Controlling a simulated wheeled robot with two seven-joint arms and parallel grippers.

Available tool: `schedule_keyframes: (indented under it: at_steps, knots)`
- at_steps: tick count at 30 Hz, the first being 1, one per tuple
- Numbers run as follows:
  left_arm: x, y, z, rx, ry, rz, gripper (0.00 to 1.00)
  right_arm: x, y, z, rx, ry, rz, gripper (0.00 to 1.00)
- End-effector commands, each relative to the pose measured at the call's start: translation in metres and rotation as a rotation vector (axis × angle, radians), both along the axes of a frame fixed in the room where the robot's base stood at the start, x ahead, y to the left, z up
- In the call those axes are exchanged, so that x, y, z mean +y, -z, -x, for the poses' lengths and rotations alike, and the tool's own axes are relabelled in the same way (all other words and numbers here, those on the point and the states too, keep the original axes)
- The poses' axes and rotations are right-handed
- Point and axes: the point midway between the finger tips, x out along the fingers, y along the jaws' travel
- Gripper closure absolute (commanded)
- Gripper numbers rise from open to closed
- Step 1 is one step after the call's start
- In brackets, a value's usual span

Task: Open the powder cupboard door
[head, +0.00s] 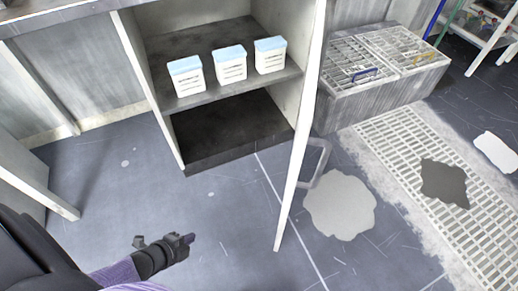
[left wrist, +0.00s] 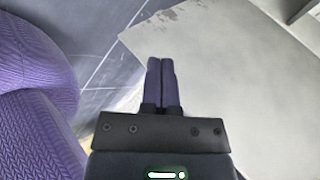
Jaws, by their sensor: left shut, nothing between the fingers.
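The powder cupboard (head: 190,147) stands open at the top middle of the head view. Its white door (head: 300,150) is swung out toward me and seen nearly edge-on, with the grey bar handle (head: 319,165) on its right, outer side. My left gripper (head: 191,238) is left of the door's free edge, apart from it, over the floor. In the left wrist view its two purple fingers (left wrist: 162,82) are shut together and empty. A large pale panel (left wrist: 235,75) lies beyond them; I cannot tell for sure that it is the door. My right gripper is not in view.
Three white tubs with blue lids (head: 228,66) stand on the cupboard shelf (head: 200,101). A grey bench with grated trays (head: 362,88) is right of the door. A floor grating (head: 410,170) and pale spill (head: 340,205) lie there too. Floor before the cupboard is clear.

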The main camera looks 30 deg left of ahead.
Motion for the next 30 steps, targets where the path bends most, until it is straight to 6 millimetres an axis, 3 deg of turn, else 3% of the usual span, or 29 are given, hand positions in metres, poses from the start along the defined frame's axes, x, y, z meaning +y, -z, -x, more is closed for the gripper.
schedule_keyframes:
  at_steps: [1,4,6,9,12,15,20,30]
  knots:
    - [0.003,-0.019,-0.029,-0.108,0.120,-0.056,1.00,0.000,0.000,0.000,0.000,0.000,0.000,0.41]
    - [0.000,-0.077,-0.088,-0.408,0.452,-0.231,1.00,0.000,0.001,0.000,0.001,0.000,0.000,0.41]
    - [-0.008,-0.132,-0.124,-0.685,0.728,-0.412,1.00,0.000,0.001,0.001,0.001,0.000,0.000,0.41]
    - [-0.024,-0.217,-0.145,-1.153,1.135,-0.726,1.00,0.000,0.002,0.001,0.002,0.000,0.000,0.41]
    - [-0.034,-0.270,-0.136,-1.532,1.397,-0.957,1.00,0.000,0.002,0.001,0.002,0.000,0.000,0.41]
    - [-0.037,-0.290,-0.126,-1.718,1.499,-1.052,1.00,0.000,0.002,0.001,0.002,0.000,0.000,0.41]
    - [-0.055,-0.294,-0.128,-1.754,1.512,-1.064,1.00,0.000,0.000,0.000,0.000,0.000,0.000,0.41]
    - [-0.127,-0.292,-0.149,-1.750,1.506,-1.061,1.00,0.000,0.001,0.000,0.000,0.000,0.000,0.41]
